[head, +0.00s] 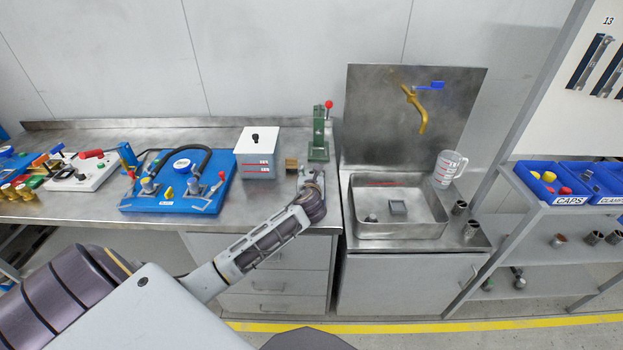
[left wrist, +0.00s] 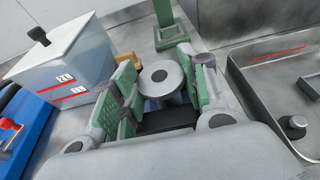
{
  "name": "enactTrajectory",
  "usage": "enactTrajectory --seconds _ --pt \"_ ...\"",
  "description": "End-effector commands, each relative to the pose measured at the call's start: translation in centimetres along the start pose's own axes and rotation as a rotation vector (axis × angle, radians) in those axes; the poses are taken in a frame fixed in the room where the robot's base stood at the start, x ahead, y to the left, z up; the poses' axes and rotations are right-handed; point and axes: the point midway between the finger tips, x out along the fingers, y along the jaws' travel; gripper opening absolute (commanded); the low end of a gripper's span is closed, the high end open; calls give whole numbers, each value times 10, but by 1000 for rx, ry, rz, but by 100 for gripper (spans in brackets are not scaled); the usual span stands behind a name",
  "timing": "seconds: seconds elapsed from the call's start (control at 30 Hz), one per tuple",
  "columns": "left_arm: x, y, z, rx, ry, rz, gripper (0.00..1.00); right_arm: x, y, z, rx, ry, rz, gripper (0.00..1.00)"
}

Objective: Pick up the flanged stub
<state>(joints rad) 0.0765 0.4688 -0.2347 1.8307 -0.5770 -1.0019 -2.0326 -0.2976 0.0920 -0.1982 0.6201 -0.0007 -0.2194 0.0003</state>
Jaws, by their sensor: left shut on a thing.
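The flanged stub (left wrist: 161,82) shows in the left wrist view as a grey round piece with a dark hole in its top. It sits between the green-padded fingers of my left gripper (left wrist: 157,72), which are shut on it. Whether its lower end touches the bench is hidden. In the head view my left gripper (head: 309,180) is over the bench's right end, in front of the green press, and the stub is hidden there. My right gripper is in neither view.
The green press (head: 319,145) with a red knob stands just behind my gripper. A lidded white tank (head: 257,165) and a small brown block (head: 291,164) are to its left. A metal sink (head: 400,228) is to the right. A blue pump board (head: 165,205) lies farther left.

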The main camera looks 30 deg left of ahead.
Motion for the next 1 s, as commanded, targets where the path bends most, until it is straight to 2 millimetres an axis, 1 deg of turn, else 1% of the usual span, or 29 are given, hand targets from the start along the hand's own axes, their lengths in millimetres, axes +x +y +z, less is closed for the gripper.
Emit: enactTrajectory --seconds 0.23,0.37,0.47,0.8,1.0 --pt "-1 0 4 0 -3 0 7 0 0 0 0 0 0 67" --pt "-3 0 13 0 -5 -1 7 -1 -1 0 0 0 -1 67" --pt "-6 0 23 -1 -5 -1 7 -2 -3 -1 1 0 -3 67" --pt "-21 0 71 -1 -6 -1 7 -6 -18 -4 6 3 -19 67" --pt "-27 0 90 -2 -4 0 7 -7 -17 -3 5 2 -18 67"
